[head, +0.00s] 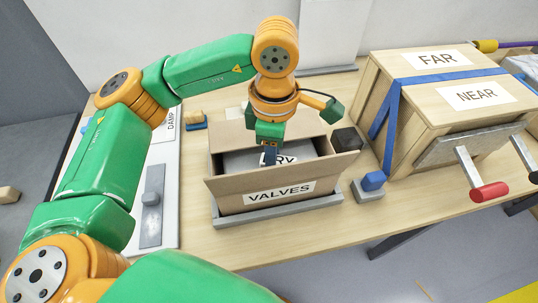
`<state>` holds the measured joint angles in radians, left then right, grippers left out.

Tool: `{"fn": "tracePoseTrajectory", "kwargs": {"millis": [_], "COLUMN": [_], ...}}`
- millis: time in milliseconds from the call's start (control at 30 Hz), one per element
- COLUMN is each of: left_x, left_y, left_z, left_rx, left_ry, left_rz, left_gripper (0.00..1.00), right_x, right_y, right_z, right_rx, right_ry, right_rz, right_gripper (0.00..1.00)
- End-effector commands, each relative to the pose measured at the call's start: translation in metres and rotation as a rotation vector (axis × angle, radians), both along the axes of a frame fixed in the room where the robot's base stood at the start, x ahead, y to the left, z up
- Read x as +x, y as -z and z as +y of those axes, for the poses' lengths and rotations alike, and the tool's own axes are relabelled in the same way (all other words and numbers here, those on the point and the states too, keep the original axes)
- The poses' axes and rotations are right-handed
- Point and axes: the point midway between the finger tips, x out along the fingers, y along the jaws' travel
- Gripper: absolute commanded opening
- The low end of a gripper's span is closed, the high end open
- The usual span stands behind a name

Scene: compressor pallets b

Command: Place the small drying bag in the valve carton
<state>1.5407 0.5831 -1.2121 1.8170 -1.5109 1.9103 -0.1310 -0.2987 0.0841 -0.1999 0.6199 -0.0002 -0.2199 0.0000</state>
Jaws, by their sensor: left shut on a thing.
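The valve carton (232,202) is an open cardboard box labelled VALVES, on a grey base in the middle of the table. My left gripper (270,150) points down over the carton's opening, its fingers dark and mostly hidden by the wrist. It is shut on the small drying bag (285,159), a white piece with dark letters ending in "RY", seen at or just inside the opening. I cannot tell whether the bag touches the grey contents below it. My right gripper is not in view.
A wooden crate (437,115) marked FAR and NEAR, with a blue strap, stands to the right. A blue block on a grey holder (371,187) and a black cube (346,140) are by the carton's right side. A pale panel (163,180) lies to the left.

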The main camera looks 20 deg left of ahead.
Motion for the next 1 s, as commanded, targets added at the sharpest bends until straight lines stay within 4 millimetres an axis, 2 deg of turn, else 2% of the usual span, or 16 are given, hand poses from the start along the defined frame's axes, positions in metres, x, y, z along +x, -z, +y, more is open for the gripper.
{"fn": "tracePoseTrajectory", "kwargs": {"millis": [100,433,467,500,800,867,1000], "left_x": [-0.001,0.000,0.000,0.000,0.000,0.000,0.001], "left_y": [0.012,0.017,0.017,0.016,0.014,0.009,-0.011], "left_z": [0.000,0.000,0.000,0.000,0.000,0.000,0.000], "left_rx": [0.000,-0.001,-0.001,-0.001,-0.001,0.000,-0.002], "left_ry": [0.000,0.000,0.000,0.000,-0.001,-0.001,-0.001], "left_rz": [0.001,0.000,0.000,0.000,0.000,0.000,-0.006], "left_gripper": [0.00,0.00,0.39,0.49,0.49,0.49,0.49], "right_x": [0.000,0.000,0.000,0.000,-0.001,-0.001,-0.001], "right_y": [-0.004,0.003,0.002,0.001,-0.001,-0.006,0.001], "right_z": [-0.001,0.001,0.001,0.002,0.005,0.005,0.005], "right_rx": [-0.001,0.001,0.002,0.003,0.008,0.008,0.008], "right_ry": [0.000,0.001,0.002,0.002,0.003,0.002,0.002], "right_rz": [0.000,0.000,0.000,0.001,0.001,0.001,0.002], "right_gripper": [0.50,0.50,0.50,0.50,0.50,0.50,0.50]}}
